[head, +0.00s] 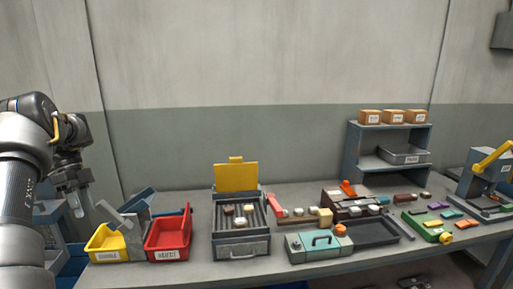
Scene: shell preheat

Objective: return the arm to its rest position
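My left arm comes in at the left edge. Its dark gripper (80,207) hangs with its fingers pointing down, left of the yellow bin and above the bench's left end. The fingers are small and overlap the background, so I cannot tell how far apart they are. No held object can be made out. My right gripper is not in view.
The bench holds a yellow bin (105,245), a red bin (167,238), an open heater box (238,222) with a yellow lid, a green case (318,245), a dark tray (372,233) and a press (486,182). A shelf (388,140) stands behind.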

